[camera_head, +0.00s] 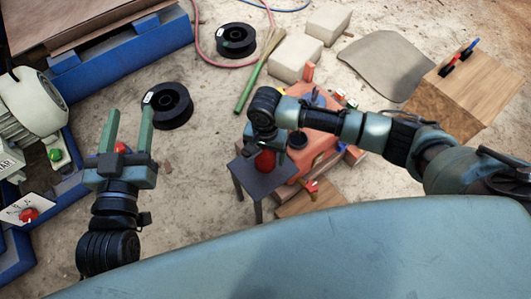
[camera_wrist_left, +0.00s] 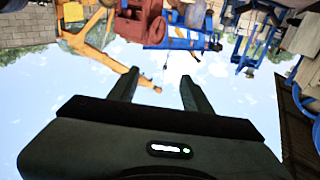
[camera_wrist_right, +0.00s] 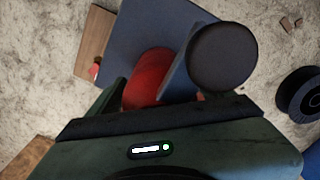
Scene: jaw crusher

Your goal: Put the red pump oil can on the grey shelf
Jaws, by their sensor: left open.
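The red pump oil can (camera_head: 265,161) is under my right gripper, over the top of the small grey shelf (camera_head: 256,183). In the right wrist view the can (camera_wrist_right: 150,77) shows between the finger positions of my right gripper (camera_wrist_right: 152,90), with the blue-grey shelf top (camera_wrist_right: 150,28) behind it. I cannot tell whether the fingers press on the can, nor whether it touches the shelf. My right gripper points down; its fingers are mostly hidden in the head view. My left gripper (camera_head: 131,130) is open and empty at the left, well away from the can.
A red-orange machine part (camera_head: 318,150) stands right beside the shelf. A dark round disc (camera_wrist_right: 222,57) is close to my right gripper. Black spools (camera_head: 168,105), pale blocks (camera_head: 292,56) and a wooden box (camera_head: 465,92) lie beyond. Bare floor lies between my grippers.

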